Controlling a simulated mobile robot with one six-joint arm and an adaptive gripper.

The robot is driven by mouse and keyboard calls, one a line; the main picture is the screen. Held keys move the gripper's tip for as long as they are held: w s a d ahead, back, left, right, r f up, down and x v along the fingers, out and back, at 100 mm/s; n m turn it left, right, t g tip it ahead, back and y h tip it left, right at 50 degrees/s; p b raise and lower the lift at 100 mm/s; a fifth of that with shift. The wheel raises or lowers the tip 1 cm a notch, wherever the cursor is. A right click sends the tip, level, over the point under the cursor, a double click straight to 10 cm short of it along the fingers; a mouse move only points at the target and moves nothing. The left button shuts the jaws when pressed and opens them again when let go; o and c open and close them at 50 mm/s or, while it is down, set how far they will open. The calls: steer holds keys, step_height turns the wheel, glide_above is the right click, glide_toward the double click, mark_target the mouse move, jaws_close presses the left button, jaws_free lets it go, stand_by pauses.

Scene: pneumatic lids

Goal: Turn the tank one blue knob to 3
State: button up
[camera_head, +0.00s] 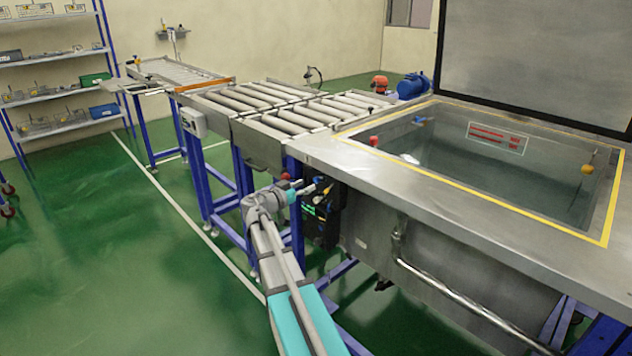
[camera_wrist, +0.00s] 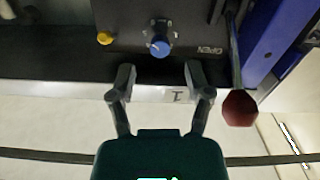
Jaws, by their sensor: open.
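The blue knob (camera_wrist: 160,47) shows in the wrist view on a dark panel (camera_wrist: 120,30), just ahead of my gripper (camera_wrist: 160,78). The word OPEN is on the panel to the right of the knob. My gripper is open, its two fingers apart below the knob in the picture and not around it. A label with a "1" shows between the fingers. In the head view, my gripper (camera_head: 318,187) is at the black control box (camera_head: 322,222) beside the tank (camera_head: 450,225); the knob's setting is too small to read.
A yellow knob (camera_wrist: 105,38) sits left of the blue one. A red knob or handle (camera_wrist: 240,108) and a blue post (camera_wrist: 280,40) stand to the right. The roller conveyor (camera_head: 270,115) adjoins the tank. Green floor (camera_head: 110,270) is open at the left.

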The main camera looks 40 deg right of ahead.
mark_target(315, 181)
steer(key=shift+w+d, duration=0.2)
steer(key=shift+d, duration=2.4)
jaws_close()
